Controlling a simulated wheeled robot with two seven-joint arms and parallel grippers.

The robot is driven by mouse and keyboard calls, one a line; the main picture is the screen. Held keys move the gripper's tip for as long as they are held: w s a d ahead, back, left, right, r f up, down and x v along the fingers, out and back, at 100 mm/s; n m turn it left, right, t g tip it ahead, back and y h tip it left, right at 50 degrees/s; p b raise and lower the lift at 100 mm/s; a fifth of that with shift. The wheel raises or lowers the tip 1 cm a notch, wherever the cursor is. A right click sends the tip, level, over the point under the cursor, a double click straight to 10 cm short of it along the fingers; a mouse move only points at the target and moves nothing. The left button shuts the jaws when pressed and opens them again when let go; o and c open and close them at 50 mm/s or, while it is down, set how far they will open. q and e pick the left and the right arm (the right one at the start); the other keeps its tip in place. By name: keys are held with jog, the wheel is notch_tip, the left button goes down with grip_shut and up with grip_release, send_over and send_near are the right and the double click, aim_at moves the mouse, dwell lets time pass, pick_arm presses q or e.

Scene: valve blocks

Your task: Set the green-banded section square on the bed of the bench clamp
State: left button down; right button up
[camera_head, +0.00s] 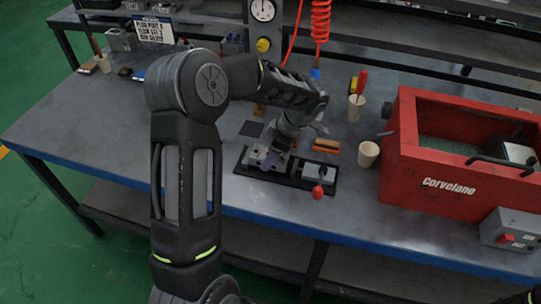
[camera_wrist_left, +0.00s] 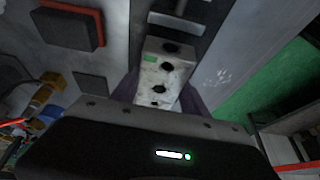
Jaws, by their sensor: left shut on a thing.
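The green-banded section is a pale metal block (camera_wrist_left: 160,72) with several dark holes in a row and a green patch near its far end in the left wrist view. My left gripper (camera_wrist_left: 158,98) is shut on it with purple fingers at its sides. In the head view the gripper (camera_head: 268,162) is low over the left part of the bench clamp (camera_head: 319,174), which has a long black base, grey jaw and red knob. The gripper mostly hides the section there. I cannot tell whether the section touches the bed.
A red Corvelane machine (camera_head: 450,165) stands on the right of the bench (camera_head: 90,140). A cream cup (camera_head: 368,154) and an orange-brown brush-like block (camera_head: 326,146) are behind the clamp. A dark square pad (camera_head: 251,129) lies behind its left end. The bench's front left is clear.

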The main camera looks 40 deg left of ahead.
pick_arm(q)
jog(key=shift+f, duration=0.55)
jog(key=shift+f, duration=0.15)
jog(key=c, duration=0.6)
grip_release()
jog(key=shift+r, duration=0.3)
jog(key=shift+w+d+r, duration=0.15)
jog(key=shift+d+r, duration=0.05)
jog(key=shift+r, duration=0.1)
jog(key=v, duration=1.1)
jog(key=shift+a+r+b, duration=0.1)
jog(key=shift+b, duration=0.3)
